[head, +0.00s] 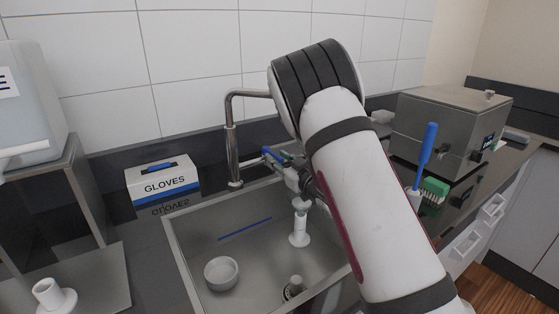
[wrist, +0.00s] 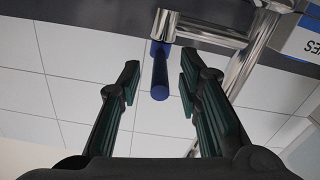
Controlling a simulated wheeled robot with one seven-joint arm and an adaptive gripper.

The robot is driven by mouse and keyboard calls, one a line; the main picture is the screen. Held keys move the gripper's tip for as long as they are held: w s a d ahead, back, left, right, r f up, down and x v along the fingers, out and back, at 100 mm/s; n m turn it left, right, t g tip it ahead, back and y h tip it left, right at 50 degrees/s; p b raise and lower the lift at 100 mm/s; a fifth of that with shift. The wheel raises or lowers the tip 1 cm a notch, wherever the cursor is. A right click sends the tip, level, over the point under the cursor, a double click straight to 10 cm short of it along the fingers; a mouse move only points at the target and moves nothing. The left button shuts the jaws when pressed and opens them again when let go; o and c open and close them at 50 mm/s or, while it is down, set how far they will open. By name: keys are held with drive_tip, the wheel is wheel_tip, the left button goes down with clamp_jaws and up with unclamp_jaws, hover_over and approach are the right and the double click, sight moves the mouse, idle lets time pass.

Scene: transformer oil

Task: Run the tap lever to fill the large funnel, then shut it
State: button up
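The metal tap (head: 232,150) stands at the back of the sink, its spout bent down over the basin. Its blue lever (head: 269,154) is beside my gripper (head: 285,165). In the wrist view, which is upside down, the blue lever (wrist: 160,75) lies between the two dark green fingertips of my gripper (wrist: 158,82). The fingers are open, with a gap on each side of the lever. In the sink are a round white bowl-like piece (head: 221,273) and a white stem with a flared base (head: 299,230). I cannot tell which is the large funnel. No stream shows at the spout.
The steel sink (head: 183,262) has a blue strip along its inside. A gloves box (head: 163,176) stands at its left. A container on a stand (head: 30,100) is far left. A steel box (head: 445,130), a blue-handled brush (head: 427,155) and a green brush (head: 433,192) are right of my arm.

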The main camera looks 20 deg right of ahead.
clamp_jaws()
drive_tip(key=shift+w+d+n+y, duration=0.15)
drive_tip(key=shift+d+n+y, duration=0.15)
drive_tip(key=shift+d+y, duration=0.1)
drive_tip(key=shift+n+g+y+b, duration=0.4)
drive_tip(key=shift+n+g+y, duration=0.1)
drive_tip(key=shift+y, duration=0.2)
unclamp_jaws()
drive_tip(key=shift+d, duration=0.15)
